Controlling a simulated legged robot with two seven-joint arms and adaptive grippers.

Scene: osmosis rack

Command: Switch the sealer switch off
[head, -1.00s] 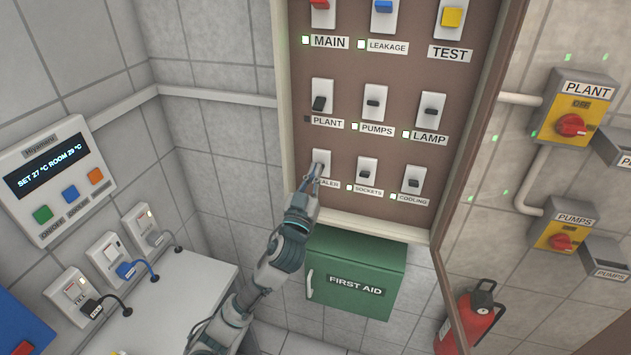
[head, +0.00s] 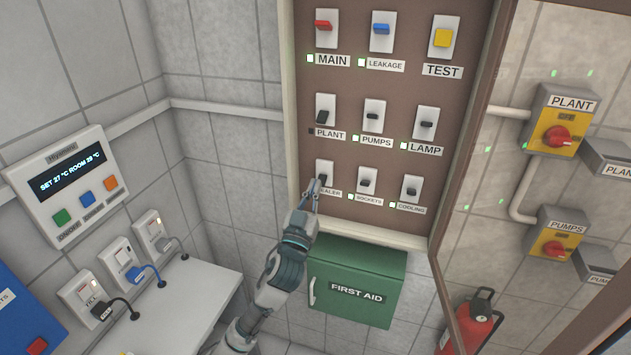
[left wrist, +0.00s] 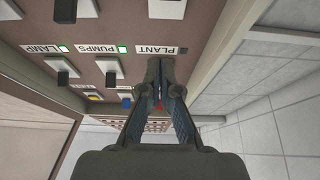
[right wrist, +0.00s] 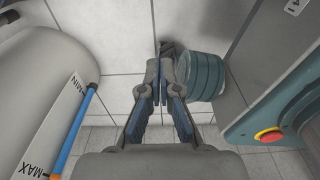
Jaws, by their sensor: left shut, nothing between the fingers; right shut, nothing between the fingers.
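The sealer switch (head: 325,170) is a white plate with a dark toggle at the bottom left of the brown panel. Its label (head: 330,192) is partly covered by my left gripper. My left gripper (head: 314,187) is shut and empty, its fingertips at the lower left of the switch plate. I cannot tell whether they touch the toggle. No indicator shows beside the sealer label; the gripper covers that spot. In the left wrist view the closed fingers (left wrist: 160,92) point at the panel, which appears upside down. My right gripper (right wrist: 160,85) is shut and empty, away from the panel.
The plant switch (head: 325,110) is above, and the sockets switch (head: 367,180) is to the right with a green light. A green first aid box (head: 357,285) hangs below. The open panel door (head: 465,165) stands at right. Right wrist view shows a teal cylinder (right wrist: 202,75).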

